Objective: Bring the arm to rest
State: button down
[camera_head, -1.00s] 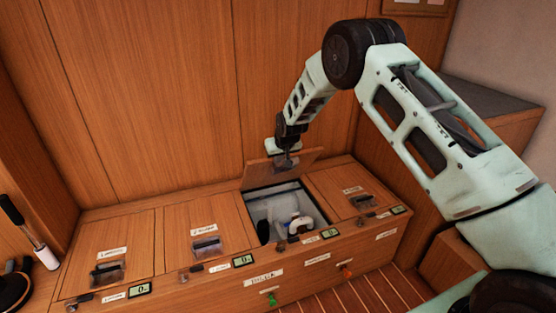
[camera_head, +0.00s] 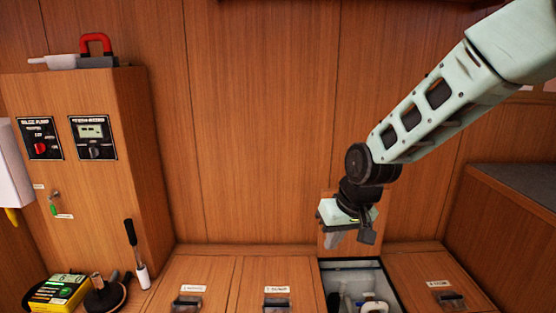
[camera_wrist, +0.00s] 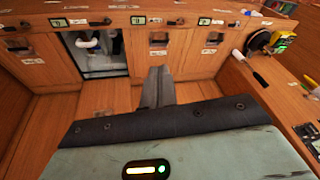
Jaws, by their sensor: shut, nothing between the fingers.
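My gripper (camera_head: 336,237) hangs from my raised arm, in front of the wooden back wall and above the open compartment (camera_head: 393,288) of the bench. Its fingers are together with nothing between them. They also show shut in the wrist view (camera_wrist: 157,88), pointing over the bench. The hatch lid (camera_head: 338,206) of the open compartment stands up behind my gripper and is partly hidden by it. White items (camera_head: 372,304) lie in the compartment. I cannot tell whether my gripper touches the lid.
Closed hatches with clear latches (camera_head: 277,303) flank the opening. A cabinet (camera_head: 95,180) with a bilge pump panel (camera_head: 40,138) stands at the left. Below it are a yellow device (camera_head: 55,292) and a black-handled tool (camera_head: 131,245). A grey-topped counter (camera_head: 515,185) is at the right.

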jog(key=s+r+n+g+p, duration=0.1)
jog(key=s+r, duration=0.1)
jog(key=s, duration=0.7)
jog(key=s+d+r+n+g+h+p, duration=0.1)
jog(key=s+r, duration=0.2)
jog(key=s, duration=0.7)
jog(key=s+d+r+n+p, duration=0.1)
jog(key=s+r+n, duration=0.1)
jog(key=s, duration=0.8)
jog(key=shift+s+r+g+h+p, duration=0.2)
jog(key=shift+r+g+h+p, duration=0.15)
jog(key=shift+g+h, duration=0.05)
jog(key=shift+w, duration=0.1)
